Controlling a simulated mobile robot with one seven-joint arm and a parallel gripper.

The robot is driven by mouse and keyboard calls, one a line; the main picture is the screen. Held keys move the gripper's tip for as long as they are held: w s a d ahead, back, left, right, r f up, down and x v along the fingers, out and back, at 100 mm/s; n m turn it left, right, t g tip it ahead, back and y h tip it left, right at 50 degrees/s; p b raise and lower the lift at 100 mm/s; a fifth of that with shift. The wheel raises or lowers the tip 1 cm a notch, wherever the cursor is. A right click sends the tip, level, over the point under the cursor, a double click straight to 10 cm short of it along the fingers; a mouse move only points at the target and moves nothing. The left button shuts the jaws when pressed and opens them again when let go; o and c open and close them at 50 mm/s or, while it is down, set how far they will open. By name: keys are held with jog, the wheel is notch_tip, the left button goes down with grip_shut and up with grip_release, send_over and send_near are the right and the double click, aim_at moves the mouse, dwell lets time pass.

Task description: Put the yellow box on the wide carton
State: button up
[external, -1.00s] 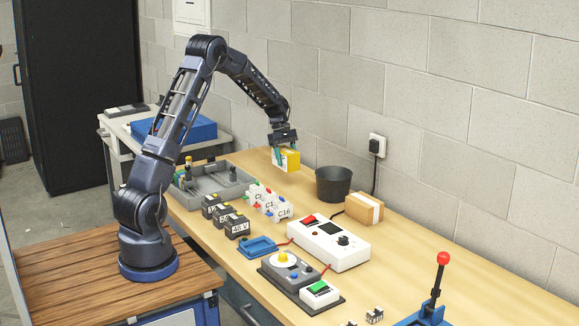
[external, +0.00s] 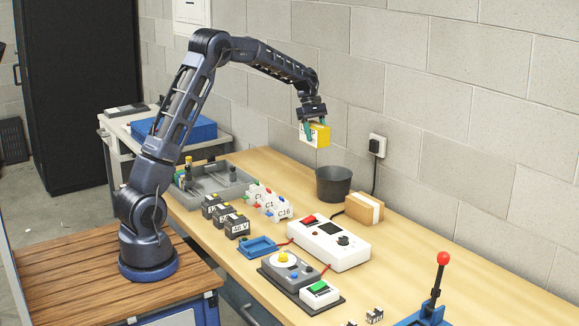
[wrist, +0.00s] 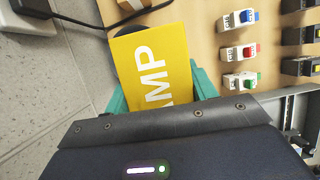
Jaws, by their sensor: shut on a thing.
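My gripper (external: 313,126) is shut on the yellow box (external: 321,136) and holds it in the air above the bench, near the wall and above the dark bucket. In the wrist view the yellow box (wrist: 156,68) shows a yellow face with white letters, of which "MP" can be read, between the teal fingers (wrist: 160,92). The wide carton (external: 364,209) is a brown box with a pale strip on its top. It lies on the bench to the right of the bucket, lower than and to the right of my gripper.
The dark bucket (external: 333,184) stands between the gripper's side and the carton. A wall socket (external: 377,144) with a black cable is behind. A white box with a screen (external: 329,243) lies in front of the carton. Several labelled blocks (external: 270,201) and a grey tray (external: 215,183) are further left.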

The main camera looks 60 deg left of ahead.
jog(key=w+d+r, duration=0.2)
jog(key=d, duration=1)
jog(key=w+d+r, duration=0.2)
jog(key=d+r, duration=0.1)
jog(key=d, duration=1)
send_over(370, 202)
jog(key=a, duration=0.2)
notch_tip(370, 202, down, 20)
jog(key=shift+a+f, duration=0.1)
jog(key=shift+a, duration=0.05)
jog(key=o, duration=1.1)
